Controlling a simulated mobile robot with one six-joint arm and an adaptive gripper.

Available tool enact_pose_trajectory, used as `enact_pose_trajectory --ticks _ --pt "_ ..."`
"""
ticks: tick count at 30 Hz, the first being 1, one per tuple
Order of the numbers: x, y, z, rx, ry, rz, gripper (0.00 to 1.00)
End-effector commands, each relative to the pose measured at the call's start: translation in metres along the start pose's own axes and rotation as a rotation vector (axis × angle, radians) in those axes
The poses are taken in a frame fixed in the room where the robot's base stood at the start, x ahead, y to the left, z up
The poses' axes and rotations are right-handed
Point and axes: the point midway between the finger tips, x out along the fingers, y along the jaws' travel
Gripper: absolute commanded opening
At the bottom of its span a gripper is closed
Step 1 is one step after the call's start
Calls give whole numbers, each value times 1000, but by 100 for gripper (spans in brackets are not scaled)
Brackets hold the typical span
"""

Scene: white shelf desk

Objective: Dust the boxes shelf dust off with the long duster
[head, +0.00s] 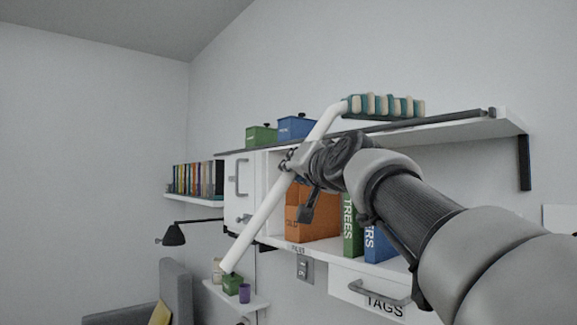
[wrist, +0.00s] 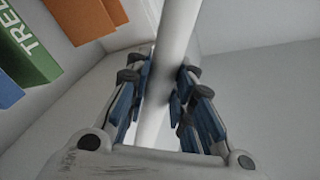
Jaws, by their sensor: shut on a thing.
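The long duster (head: 257,222) has a white, bent handle and a teal and cream head (head: 385,106). My gripper (head: 290,163) is shut around the handle, which slants from lower left up to the head at upper right. In the wrist view the white handle (wrist: 172,45) runs between the blue finger pads of my gripper (wrist: 165,85). The head is at the height of the top shelf (head: 450,128); I cannot tell whether it touches the shelf. A green box (head: 261,137) and a blue box (head: 297,127) stand on that shelf, left of the head. No dust can be made out.
Below are an orange file box (head: 312,213), a green binder (head: 352,228) and a drawer marked TAGS (head: 370,292). A black lamp (head: 174,235), a row of books (head: 196,179) and a grey chair (head: 174,285) are at left.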

Motion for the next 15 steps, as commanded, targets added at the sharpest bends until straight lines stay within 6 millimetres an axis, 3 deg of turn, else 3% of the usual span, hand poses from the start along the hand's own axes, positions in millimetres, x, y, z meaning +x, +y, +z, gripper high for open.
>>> enact_pose_trajectory --ticks 15 --pt "-1 4 6 -1 2 -1 0"
